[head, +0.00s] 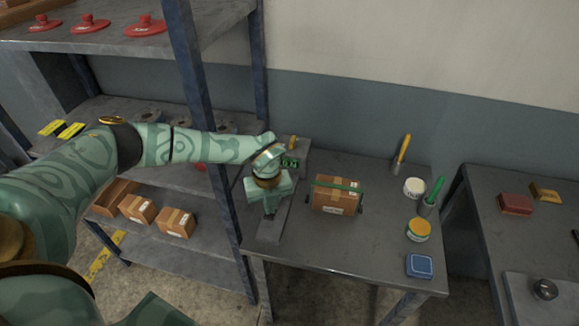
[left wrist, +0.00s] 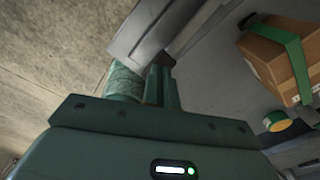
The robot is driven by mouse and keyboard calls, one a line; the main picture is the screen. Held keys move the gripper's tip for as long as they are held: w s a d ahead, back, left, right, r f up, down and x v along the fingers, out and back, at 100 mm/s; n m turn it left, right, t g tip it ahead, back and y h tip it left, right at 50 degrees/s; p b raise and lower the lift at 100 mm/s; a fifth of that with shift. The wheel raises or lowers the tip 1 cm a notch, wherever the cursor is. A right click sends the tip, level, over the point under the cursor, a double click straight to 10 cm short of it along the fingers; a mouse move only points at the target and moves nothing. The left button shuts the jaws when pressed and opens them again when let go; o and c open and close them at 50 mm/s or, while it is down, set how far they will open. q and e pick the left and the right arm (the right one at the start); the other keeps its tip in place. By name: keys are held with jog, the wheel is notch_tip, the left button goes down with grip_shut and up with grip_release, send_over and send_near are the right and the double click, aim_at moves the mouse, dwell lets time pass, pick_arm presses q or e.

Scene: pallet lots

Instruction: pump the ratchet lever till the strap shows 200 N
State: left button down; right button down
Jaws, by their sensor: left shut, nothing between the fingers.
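A brown carton (head: 332,200) with a green strap (head: 338,184) around it stands on the grey table (head: 310,245). Left of it is a grey ratchet unit (head: 272,230), with a small display (head: 289,162) showing green digits too small to read. My left gripper (head: 269,208) is shut and empty, pointing down over this unit and hiding part of it; I cannot tell the lever apart or whether I touch it. In the left wrist view, my closed fingers (left wrist: 160,87) are beside a long grey part (left wrist: 150,32), and the carton (left wrist: 275,60) is at right. My right gripper is out of view.
Right of the carton are a yellow-handled tool (head: 402,155), a white tub (head: 414,187), a green-handled item (head: 432,196), an orange-lidded jar (head: 419,230) and a blue box (head: 419,265). A blue shelf post (head: 205,110) stands close by my left arm. The table's front middle is clear.

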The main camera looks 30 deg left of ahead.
pick_arm(q)
jog(key=shift+s+f+b, duration=0.15)
jog(key=shift+f+b, duration=0.85)
jog(key=shift+f, duration=1.2)
notch_tip(320, 180, up, 12)
jog(key=p, duration=1.1)
jog(key=shift+w, duration=0.35)
